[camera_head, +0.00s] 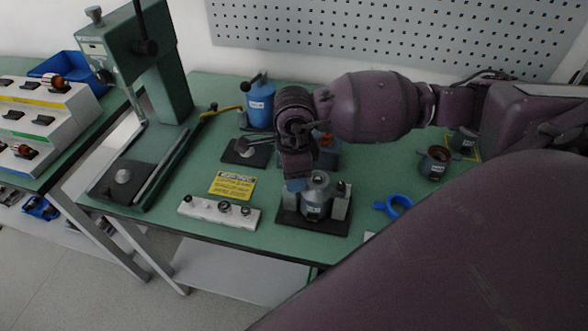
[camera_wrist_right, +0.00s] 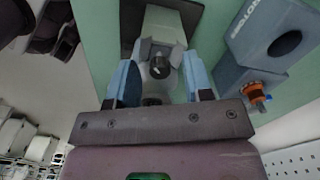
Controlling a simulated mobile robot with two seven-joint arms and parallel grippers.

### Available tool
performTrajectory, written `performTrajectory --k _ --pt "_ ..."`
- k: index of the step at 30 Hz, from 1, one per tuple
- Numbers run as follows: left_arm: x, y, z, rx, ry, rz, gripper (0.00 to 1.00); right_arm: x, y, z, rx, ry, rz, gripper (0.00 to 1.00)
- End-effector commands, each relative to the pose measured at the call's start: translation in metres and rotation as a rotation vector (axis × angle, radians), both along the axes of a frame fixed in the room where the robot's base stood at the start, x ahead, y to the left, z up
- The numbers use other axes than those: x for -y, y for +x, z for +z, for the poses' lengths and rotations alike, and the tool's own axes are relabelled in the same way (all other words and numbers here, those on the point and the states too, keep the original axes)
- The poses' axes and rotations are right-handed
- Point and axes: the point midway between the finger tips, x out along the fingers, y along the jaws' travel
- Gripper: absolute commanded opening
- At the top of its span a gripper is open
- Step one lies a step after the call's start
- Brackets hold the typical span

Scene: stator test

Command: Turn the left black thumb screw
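A grey metal stator housing (camera_head: 316,196) stands between two grey clamp blocks on a dark base plate (camera_head: 313,222) near the table's front edge. A black thumb screw (camera_head: 341,187) shows on the right block. The top of the left block (camera_head: 288,200) is covered by my right gripper (camera_head: 297,184), which points down over it. In the right wrist view, a black thumb screw (camera_wrist_right: 160,68) on a grey clamp block lies between the blue fingers of my right gripper (camera_wrist_right: 160,82). The fingers are apart, with gaps to the screw. My left gripper is not in view.
A white strip with knobs (camera_head: 220,211) and a yellow sign (camera_head: 232,186) lie left of the fixture. A blue ring (camera_head: 398,205) lies to its right. A green press (camera_head: 160,80) stands at the left. A blue block (camera_wrist_right: 262,45) is close in the wrist view.

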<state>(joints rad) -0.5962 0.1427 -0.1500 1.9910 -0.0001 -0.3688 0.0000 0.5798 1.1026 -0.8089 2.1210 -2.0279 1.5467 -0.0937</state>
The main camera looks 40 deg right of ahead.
Motion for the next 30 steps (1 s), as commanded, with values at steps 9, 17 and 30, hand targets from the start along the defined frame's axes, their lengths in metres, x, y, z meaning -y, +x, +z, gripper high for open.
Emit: performTrajectory --k 9,17,30 --pt "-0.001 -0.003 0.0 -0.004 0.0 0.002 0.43 0.0 0.001 0.014 0.004 0.0 0.0 0.46" --pt "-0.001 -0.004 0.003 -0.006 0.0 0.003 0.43 0.0 0.001 0.061 0.005 -0.001 0.001 0.46" --pt "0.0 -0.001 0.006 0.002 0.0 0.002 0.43 0.0 0.0 0.107 0.0 -0.001 0.0 0.46"
